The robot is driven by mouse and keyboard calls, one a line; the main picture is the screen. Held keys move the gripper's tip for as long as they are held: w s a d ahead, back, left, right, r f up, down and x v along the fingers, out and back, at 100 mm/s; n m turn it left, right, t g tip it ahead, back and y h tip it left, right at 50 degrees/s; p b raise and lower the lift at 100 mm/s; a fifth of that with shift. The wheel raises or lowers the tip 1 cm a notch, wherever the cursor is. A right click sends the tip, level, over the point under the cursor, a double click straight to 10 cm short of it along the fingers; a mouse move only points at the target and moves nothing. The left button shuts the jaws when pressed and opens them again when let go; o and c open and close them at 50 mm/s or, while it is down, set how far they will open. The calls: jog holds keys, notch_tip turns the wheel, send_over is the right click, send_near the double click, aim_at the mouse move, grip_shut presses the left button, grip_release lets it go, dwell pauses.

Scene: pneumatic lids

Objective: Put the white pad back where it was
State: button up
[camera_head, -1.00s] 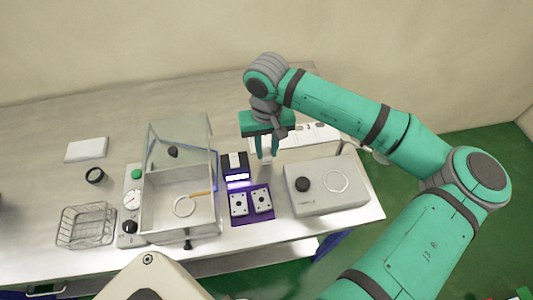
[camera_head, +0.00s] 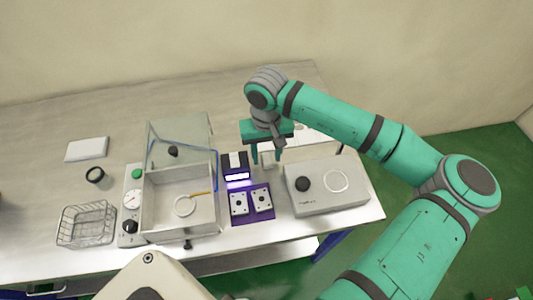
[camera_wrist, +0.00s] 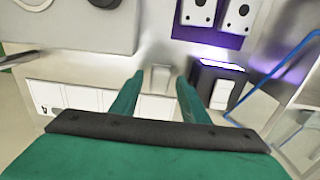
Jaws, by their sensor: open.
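A small pale block (camera_head: 267,161) stands on the table between the black device and the grey box; it may be the white pad. My gripper (camera_head: 266,153) is above it, pointing down, with its teal fingers spread. In the wrist view the block (camera_wrist: 160,78) shows between the two open fingertips (camera_wrist: 160,82), with a gap on each side. A flat white rectangular slab (camera_head: 87,150) lies at the far left of the table. I cannot tell for sure which one is the white pad.
A black device (camera_head: 235,170) with a lit front stands left of the block, by a purple plate (camera_head: 251,214) with two white dotted pieces. A grey box (camera_head: 327,188) is to the right. A clear-lidded chamber (camera_head: 180,205) and a wire basket (camera_head: 86,224) are further left. White tiles (camera_wrist: 90,98) lie behind.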

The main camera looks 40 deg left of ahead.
aim_at(267, 158)
notch_tip(267, 158, up, 12)
jog(key=shift+r, duration=0.15)
dwell(0.4)
dwell(0.4)
